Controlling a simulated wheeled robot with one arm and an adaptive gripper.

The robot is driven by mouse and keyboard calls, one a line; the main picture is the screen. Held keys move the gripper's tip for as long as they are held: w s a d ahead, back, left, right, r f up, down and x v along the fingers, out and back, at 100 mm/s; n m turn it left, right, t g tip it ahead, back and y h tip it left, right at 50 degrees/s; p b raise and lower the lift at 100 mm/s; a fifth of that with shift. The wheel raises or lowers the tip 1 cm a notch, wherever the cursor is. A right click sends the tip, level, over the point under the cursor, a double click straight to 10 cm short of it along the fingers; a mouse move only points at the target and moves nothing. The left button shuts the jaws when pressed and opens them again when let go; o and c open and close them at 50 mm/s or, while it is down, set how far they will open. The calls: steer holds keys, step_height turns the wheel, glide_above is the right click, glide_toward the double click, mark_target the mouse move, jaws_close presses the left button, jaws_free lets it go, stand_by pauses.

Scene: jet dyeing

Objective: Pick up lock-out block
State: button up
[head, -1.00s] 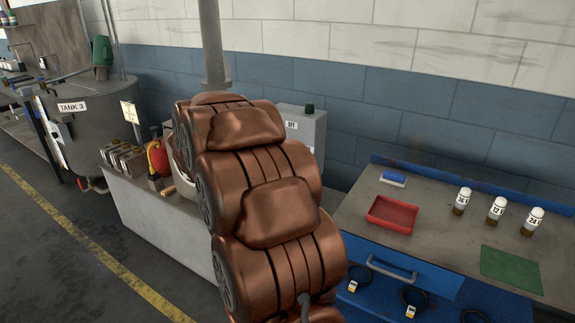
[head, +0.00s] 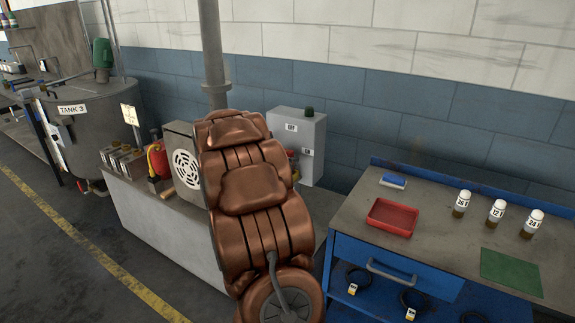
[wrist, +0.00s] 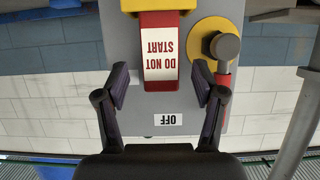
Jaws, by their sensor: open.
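The lock-out block (wrist: 160,84) is red with a white "DO NOT START" label, upside down in the wrist view. It sits against the front of a grey cabinet (wrist: 128,41), next to a yellow part (wrist: 160,5) at the picture's top. My gripper (wrist: 161,66) is open and empty, with one dark finger to each side of the block and gaps on both sides. I cannot tell how deep the fingers reach. In the head view the cabinet (head: 312,130) stands behind my arm, which hides my gripper and most of the cabinet's lower front.
A round grey knob on a yellow disc (wrist: 214,40) with a red part sits close by the right finger. A grey pipe (wrist: 300,110) runs at the far right. In the head view, a blue bench (head: 345,255) with a red tray (head: 392,218) and bottles stands right.

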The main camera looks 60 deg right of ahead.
steer(key=shift+x, duration=1.45)
jaws_close()
steer(key=shift+r, duration=0.15)
